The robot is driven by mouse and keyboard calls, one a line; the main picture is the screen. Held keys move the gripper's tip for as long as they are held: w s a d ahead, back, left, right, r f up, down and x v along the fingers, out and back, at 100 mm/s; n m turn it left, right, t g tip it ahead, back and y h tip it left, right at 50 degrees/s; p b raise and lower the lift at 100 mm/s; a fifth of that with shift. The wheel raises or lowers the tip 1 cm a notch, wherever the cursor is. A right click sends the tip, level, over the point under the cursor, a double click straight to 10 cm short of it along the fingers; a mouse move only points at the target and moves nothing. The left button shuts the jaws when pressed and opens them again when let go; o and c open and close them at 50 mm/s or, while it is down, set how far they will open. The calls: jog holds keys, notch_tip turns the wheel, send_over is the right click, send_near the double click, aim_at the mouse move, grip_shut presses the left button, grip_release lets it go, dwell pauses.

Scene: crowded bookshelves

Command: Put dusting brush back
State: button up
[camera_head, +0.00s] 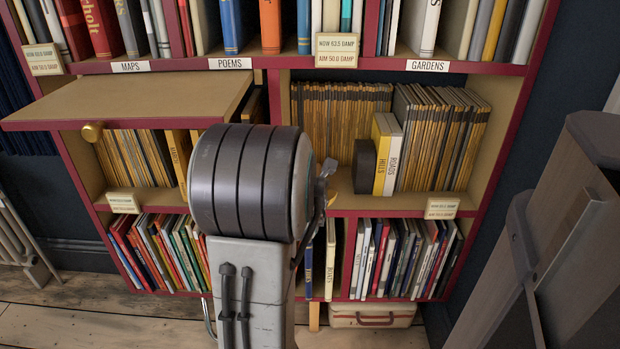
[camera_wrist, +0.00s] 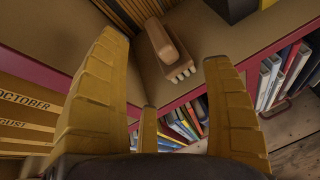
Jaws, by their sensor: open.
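The dusting brush (camera_wrist: 160,42) shows in the wrist view as a brown wooden handle with a row of pale tufts at its near end. It lies on the tan shelf board (camera_wrist: 205,35), close to the red front edge. My gripper (camera_wrist: 163,50) is open, with its yellow fingers spread to either side of the brush in the picture. I see no finger touching it. In the head view my grey arm hides the brush and most of the gripper.
Behind the brush stand thin tan volumes (camera_head: 340,105). To the right are a dark block (camera_head: 364,165) and upright books HILLS (camera_head: 380,155) and ROADS (camera_head: 394,158). A fold-down flap (camera_head: 130,100) juts out at left. Several books (camera_head: 400,255) fill the shelf below.

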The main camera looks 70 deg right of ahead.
jog(key=shift+p+v, duration=0.45)
jog(key=shift+v, duration=0.75)
jog(key=w+a+f+m+t+y, duration=0.15)
jog(key=w+a+m+y, duration=0.25)
jog(key=w+a, duration=0.55)
jog(key=w+a+f+m+t+y, duration=0.1)
jog(key=w+a+m+t+y, duration=0.2)
jog(key=w+a, duration=0.65)
jog(key=s+a+m+g+y, duration=0.2)
jog(key=s+a+m, duration=0.3)
jog(key=a, duration=0.8)
jog(key=s+a+m+g+y, duration=0.3)
jog(key=s+a+m+y, duration=0.1)
jog(key=a, duration=0.9)
jog(key=shift+s+f+m, duration=0.3)
jog(key=shift+s+m, duration=0.3)
jog(key=shift+s, duration=0.6)
